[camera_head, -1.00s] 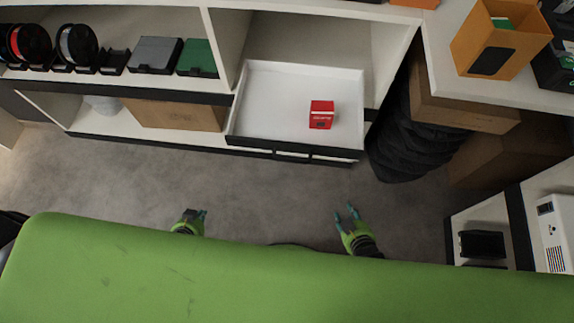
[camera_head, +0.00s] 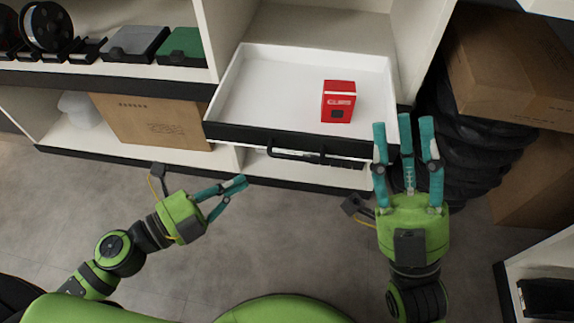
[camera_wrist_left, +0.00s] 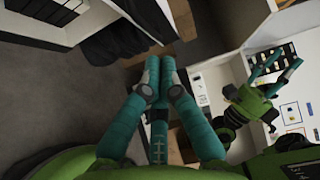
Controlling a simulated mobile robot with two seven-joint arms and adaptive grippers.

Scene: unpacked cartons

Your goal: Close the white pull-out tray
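The white pull-out tray (camera_head: 262,85) sticks out of the white shelf unit in the head view. It has a dark front panel and a black bar handle (camera_head: 315,158). A small red box (camera_head: 339,100) stands inside it, right of the middle. My left gripper (camera_head: 243,183) is in front of the tray, below its left part, apart from the handle. Its teal fingertips come together with nothing visible between them; they also show close together in the left wrist view (camera_wrist_left: 160,62). My right gripper (camera_head: 405,125) is open and empty at the tray's front right corner; touch cannot be told.
A cardboard box (camera_head: 150,122) sits on the lower shelf at left. Black ribbed material (camera_head: 480,150) and stacked cartons (camera_head: 515,65) stand right of the tray, close to my right gripper. Grey floor (camera_head: 290,235) lies clear in front of the unit.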

